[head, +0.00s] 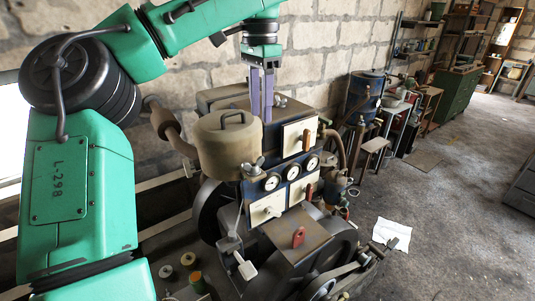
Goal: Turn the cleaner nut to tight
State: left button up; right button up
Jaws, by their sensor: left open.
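A tan round canister (226,146) with a handle on its lid stands on the engine; it looks like the cleaner. A grey wing-shaped nut (254,166) sits low at its right side, above the gauge panel. Another small grey winged piece (280,100) shows on the engine top, right of my fingers. I cannot tell for certain which is the cleaner nut, nor how tight either is. My left gripper (262,119) points down, open and empty, behind and right of the canister lid. It appears apart from both nuts. My right gripper is out of view.
The panel holds several round gauges (293,172) and pale plates with levers (267,207). A blue drum (365,92) stands behind right. The floor (450,210) at right is mostly clear, with a white sheet (391,234).

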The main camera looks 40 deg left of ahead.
pick_arm(q)
jog(key=s+f, duration=0.3)
jog(key=f, duration=0.1)
send_over(253, 166)
jog(key=s, duration=0.1)
jog(key=f, duration=0.3)
jog(key=shift+s+a+f, duration=0.1)
jog(key=shift+a+f, duration=0.1)
jog(key=shift+f, duration=0.2)
jog(key=f, duration=0.1)
jog(key=w+f, duration=0.1)
jog(key=f, duration=0.1)
jog(key=shift+w+f+p, duration=0.3)
jog(key=shift+p, duration=0.1)
jog(key=shift+w+d+f, duration=0.15)
jog(key=shift+w+f, duration=0.15)
jog(key=shift+f, duration=0.3)
jog(key=shift+s+r, duration=0.15)
jog(key=shift+s, duration=0.4)
jog(key=c, duration=0.4)
grip_shut()
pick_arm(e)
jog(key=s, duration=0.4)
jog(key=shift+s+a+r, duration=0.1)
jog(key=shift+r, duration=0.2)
